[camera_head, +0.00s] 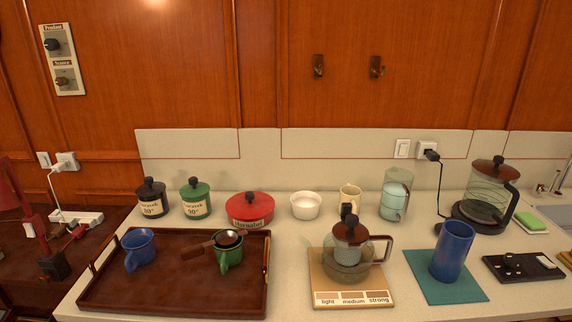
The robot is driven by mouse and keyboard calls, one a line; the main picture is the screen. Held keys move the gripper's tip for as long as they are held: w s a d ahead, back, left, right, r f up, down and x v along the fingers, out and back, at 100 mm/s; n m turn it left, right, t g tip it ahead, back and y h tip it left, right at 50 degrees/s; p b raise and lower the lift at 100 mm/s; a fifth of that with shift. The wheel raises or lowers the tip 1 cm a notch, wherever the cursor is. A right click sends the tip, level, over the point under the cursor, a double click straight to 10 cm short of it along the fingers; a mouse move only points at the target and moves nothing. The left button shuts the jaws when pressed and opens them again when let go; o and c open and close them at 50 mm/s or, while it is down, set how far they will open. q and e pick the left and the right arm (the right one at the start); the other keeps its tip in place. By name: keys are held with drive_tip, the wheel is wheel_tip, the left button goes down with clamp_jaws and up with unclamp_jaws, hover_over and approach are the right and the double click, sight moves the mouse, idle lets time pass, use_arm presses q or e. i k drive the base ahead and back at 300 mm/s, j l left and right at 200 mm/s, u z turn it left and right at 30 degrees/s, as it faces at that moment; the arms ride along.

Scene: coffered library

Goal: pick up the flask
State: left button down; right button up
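No thing here is labelled a flask, and I cannot tell for certain which one it is. A clear glass vessel with pale teal contents (395,196) stands upright at the back of the counter, right of the cream mug. A tall blue cylindrical vessel (452,252) stands upright on a teal mat (420,284). A glass pot with a brown lid and handle (347,258) stands on a tan board marked light, medium, strong (382,298). Neither of my grippers is in view.
A brown tray (180,298) holds a blue mug (139,249) and a green mug (229,256). Canisters, a red lidded pot (250,209), a white bowl (306,205) and a cream mug (350,196) line the back. A glass carafe (487,195) and black tray (523,267) stand right.

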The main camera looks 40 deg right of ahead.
sight(456, 238)
drive_tip(key=z, duration=2.2)
